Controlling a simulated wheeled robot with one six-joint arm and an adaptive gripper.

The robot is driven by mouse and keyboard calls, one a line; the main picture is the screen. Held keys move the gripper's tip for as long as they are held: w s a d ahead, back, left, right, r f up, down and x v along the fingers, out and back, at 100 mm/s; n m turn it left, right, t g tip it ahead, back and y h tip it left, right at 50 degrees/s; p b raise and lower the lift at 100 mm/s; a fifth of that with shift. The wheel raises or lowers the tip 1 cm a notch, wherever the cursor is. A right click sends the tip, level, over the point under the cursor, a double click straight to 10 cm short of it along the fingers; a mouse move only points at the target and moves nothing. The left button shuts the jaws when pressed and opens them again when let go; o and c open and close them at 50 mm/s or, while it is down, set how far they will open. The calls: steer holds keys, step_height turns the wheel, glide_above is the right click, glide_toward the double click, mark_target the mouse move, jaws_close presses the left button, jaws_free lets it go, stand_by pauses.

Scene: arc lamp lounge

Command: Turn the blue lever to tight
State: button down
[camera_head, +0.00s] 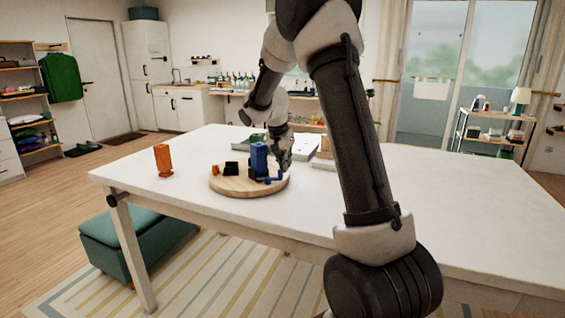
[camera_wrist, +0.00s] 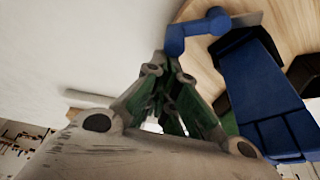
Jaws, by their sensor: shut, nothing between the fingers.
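A blue lever (camera_head: 273,180) sticks out low from an upright blue block (camera_head: 259,158) on a round wooden board (camera_head: 240,188). In the wrist view the lever (camera_wrist: 196,33) is a bent blue bar with a rounded end, beside the large blue block (camera_wrist: 262,90). My gripper (camera_head: 284,164) is just right of the blue block, pointing down, above the board's right edge. In the wrist view its fingers (camera_wrist: 171,66) are shut and empty, with their tips close to the lever's bend. I cannot tell whether they touch it. No tight mark is readable.
A black block (camera_head: 231,168) and a small orange piece (camera_head: 215,170) sit on the board's left. An orange block (camera_head: 163,160) stands on the white table (camera_head: 460,195) farther left. Pale flat items (camera_head: 322,160) lie behind right. The table's right side is clear.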

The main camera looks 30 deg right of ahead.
steer(key=m, duration=0.1)
steer(key=s+m, duration=0.1)
steer(key=s+m+g, duration=0.1)
steer(key=shift+a+m+h, duration=0.3)
steer(key=shift+m, duration=0.1)
steer(key=s+m, duration=0.1)
steer(key=m, duration=0.1)
steer(key=s+a+m+g, duration=0.1)
steer(key=shift+a+m, duration=0.1)
steer(key=shift+m, duration=0.3)
steer(key=shift+w, duration=0.1)
steer(key=shift+w+a, duration=0.1)
steer(key=shift+w+a, duration=0.3)
steer(key=shift+w, duration=0.25)
steer(key=shift+d, duration=0.1)
steer(key=shift+s+d, duration=0.1)
steer(key=shift+d, duration=0.25)
steer(key=d, duration=0.1)
steer(key=s+d, duration=0.1)
steer(key=d, duration=0.1)
steer(key=w+v, duration=0.1)
steer(key=v, duration=0.9)
